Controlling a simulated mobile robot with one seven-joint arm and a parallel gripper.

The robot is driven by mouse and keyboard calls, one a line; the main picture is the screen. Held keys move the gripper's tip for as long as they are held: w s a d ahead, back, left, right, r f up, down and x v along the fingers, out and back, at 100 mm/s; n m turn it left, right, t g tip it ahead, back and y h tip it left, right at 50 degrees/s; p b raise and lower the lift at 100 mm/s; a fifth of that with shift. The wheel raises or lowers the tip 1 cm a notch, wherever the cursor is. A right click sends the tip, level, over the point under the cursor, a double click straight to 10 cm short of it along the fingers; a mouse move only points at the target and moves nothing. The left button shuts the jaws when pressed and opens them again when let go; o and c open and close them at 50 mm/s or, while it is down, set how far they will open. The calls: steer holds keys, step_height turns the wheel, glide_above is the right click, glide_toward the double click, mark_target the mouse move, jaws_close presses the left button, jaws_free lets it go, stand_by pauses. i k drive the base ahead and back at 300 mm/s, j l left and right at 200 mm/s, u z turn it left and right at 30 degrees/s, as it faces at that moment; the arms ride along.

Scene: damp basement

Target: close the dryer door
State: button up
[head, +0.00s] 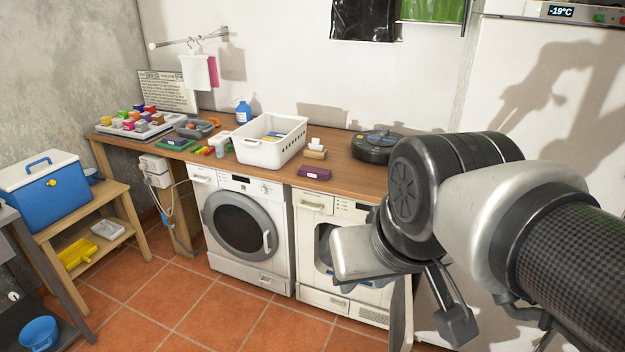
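Two white front-loading machines stand side by side under the wooden worktop. The left machine (243,228) has its round dark door (240,225) shut, with a pale handle on the door's right side. The right machine (312,262) shows a round opening with something blue inside, so its door looks open. A pale upright panel (399,318) at its right side may be that door, seen nearly edge-on. My gripper (453,322) is in front of and to the right of this machine, and my arm hides part of its front. I cannot tell the finger gap or any contact.
The worktop (338,168) holds a white basket (270,142), a dark round robot vacuum (376,146), a purple box (315,173) and small items. A white freezer stands at the right. A cooler (47,195) sits on a left bench. The tiled floor (205,310) in front is clear.

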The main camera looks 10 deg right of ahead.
mark_target(401, 331)
steer(key=l+u, duration=0.15)
steer(key=l, duration=0.4)
steer(key=k+l+u, duration=0.1)
steer(key=l, duration=0.5)
steer(key=l+u, duration=0.15)
steer(key=l, duration=1)
steer(key=l+z, duration=0.1)
steer(key=z, duration=0.15)
